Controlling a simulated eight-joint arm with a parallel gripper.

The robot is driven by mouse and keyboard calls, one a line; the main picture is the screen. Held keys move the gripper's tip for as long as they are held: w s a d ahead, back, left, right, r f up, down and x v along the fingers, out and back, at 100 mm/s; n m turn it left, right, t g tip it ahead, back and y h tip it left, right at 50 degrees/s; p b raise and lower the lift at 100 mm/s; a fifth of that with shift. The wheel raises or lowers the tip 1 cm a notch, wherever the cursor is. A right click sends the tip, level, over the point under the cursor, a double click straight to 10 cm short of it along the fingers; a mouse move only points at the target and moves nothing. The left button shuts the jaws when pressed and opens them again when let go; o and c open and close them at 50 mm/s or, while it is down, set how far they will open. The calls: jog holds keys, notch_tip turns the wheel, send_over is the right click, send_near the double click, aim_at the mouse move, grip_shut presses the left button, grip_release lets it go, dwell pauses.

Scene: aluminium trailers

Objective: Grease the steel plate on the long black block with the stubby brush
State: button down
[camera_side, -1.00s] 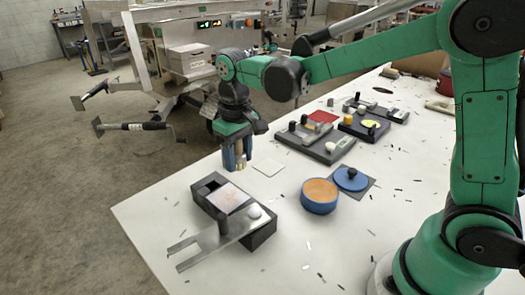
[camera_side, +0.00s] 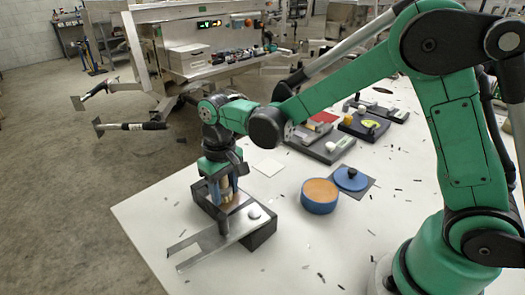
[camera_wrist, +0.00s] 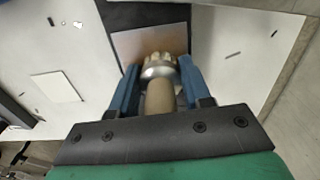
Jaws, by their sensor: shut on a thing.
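My gripper (camera_side: 227,192) is shut on the stubby brush (camera_wrist: 160,88) and holds it bristles-down over the long black block (camera_side: 263,235). In the wrist view the brush has a pale wooden handle, a silver collar and short light bristles, between my blue fingers. The steel plate (camera_wrist: 150,42) lies on the block, directly beyond the bristles in the wrist view. It looks greyish with a brownish tint. In the side view my gripper mostly hides the plate. The bristles are at or just above the plate; I cannot tell whether they touch.
A forked metal bar (camera_side: 208,243) lies across the block's near end. A blue tub (camera_side: 319,197) with orange-brown contents stands to the right, its blue lid (camera_side: 350,179) beside it. A white square (camera_side: 268,167) and dark fixture boards (camera_side: 320,150) lie farther back. Small dark scraps dot the table.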

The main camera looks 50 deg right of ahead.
aim_at(240, 193)
jog(key=shift+a, duration=1.5)
jog(key=shift+d, duration=3.55)
jog(key=shift+s+r, duration=0.1)
jog(key=shift+s, duration=0.3)
jog(key=shift+a, duration=3.45)
jog(key=shift+d, duration=2.85)
jog(key=shift+d+r, duration=0.15)
jog(key=shift+d, duration=0.45)
notch_tip(240, 193, up, 8)
jog(key=shift+f, duration=0.2)
